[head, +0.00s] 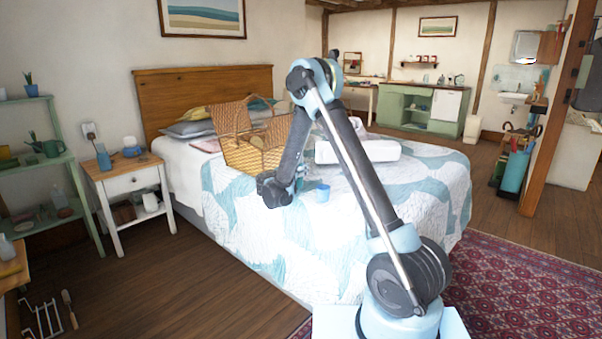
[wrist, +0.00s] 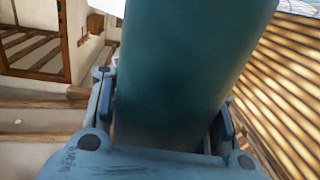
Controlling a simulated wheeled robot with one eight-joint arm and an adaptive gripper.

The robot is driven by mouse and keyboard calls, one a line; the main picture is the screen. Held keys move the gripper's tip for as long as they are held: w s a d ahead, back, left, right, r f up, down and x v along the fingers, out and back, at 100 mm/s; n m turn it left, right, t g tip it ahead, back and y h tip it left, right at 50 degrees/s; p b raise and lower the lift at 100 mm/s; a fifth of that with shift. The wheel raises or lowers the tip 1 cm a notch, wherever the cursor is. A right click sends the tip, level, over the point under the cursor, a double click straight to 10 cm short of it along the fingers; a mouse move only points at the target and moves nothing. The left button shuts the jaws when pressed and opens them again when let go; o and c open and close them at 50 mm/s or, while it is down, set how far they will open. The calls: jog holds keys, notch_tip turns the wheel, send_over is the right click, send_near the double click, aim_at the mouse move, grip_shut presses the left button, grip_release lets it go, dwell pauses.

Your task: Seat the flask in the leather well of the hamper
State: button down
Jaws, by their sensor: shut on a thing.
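The flask (wrist: 190,60) is a dark teal cylinder that fills the middle of the wrist view. My gripper (wrist: 165,115) is shut on it, with a finger on each side. The flask's far end runs out of the top of the frame. The wicker hamper (head: 243,156) stands on the bed with a lid raised. Slatted, woven-looking brown strips (wrist: 285,85), probably the hamper, fill the right of the wrist view close to the flask. In the head view my arm's end is low, at the hamper's near right side, and the flask cannot be made out. The leather well cannot be made out.
A white folded item (head: 375,150) lies behind my arm. Pillows (head: 188,128) lie by the headboard. A nightstand (head: 130,183) stands left of the bed.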

jog(key=shift+f, duration=0.8)
jog(key=shift+f, duration=0.2)
jog(key=c, duration=0.8)
grip_release()
